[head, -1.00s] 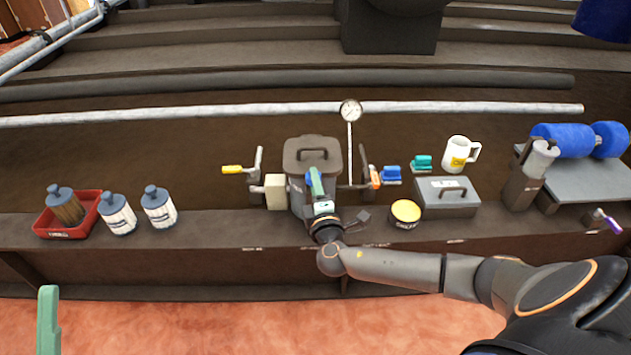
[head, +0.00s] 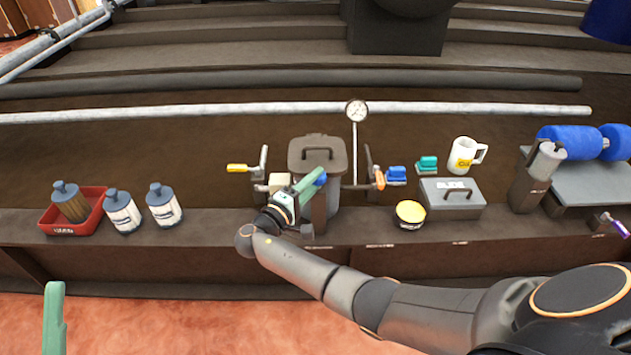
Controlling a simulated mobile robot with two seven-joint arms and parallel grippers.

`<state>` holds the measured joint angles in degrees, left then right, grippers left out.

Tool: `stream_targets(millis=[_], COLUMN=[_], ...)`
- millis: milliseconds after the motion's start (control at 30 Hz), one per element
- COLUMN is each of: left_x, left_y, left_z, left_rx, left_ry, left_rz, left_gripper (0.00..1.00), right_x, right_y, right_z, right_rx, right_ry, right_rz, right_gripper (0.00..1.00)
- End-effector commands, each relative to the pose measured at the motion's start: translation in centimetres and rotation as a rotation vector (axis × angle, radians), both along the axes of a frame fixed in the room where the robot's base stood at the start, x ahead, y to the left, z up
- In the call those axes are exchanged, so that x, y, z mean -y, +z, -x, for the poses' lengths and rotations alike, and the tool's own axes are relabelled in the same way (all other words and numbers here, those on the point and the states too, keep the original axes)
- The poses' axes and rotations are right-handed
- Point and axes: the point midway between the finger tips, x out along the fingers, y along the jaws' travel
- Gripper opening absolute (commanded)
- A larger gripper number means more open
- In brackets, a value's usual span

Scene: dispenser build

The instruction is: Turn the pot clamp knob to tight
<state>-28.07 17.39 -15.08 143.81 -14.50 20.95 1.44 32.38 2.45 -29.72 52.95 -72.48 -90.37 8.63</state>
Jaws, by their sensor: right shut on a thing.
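The pot (head: 335,195) is a dark grey lidded vessel standing on the bench in the middle of the head view, in a frame with side brackets. A small blue knob (head: 321,179) shows at the pot's front and is mostly hidden by my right gripper (head: 314,181). That gripper's green fingers are shut on the blue knob, with the wrist to the lower left and the fingers slanting up to the right. I cannot read any tight mark. One green finger of my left gripper (head: 54,312) shows at the lower left edge, far from the pot; its opening is not visible.
A yellow handle (head: 238,168) is left of the pot, and an orange one (head: 379,180) is right of it. A dial gauge (head: 357,111) stands behind. A yellow-topped tin (head: 410,213), a grey box (head: 452,201) and a white mug (head: 466,155) are to the right. A red tray (head: 88,222) and bottles are left.

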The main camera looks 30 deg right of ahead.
Motion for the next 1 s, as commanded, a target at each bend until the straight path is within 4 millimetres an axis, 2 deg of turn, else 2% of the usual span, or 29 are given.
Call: stream_targets(millis=[400, 1000], left_x=[0.04, 0.05], left_y=[-0.01, 0.0], left_z=[0.01, 0.03], left_rx=[0.0, -0.001], left_ry=[-0.001, -0.001], left_rz=[0.001, 0.001], left_gripper=[0.5, 0.5], right_x=[-0.13, -0.04], right_y=[-0.04, -0.03], right_z=[-0.16, -0.19], right_rx=[-0.001, 0.001], right_ry=[-0.126, -0.158], right_rz=[-0.003, -0.002], right_gripper=[0.0, 0.0])
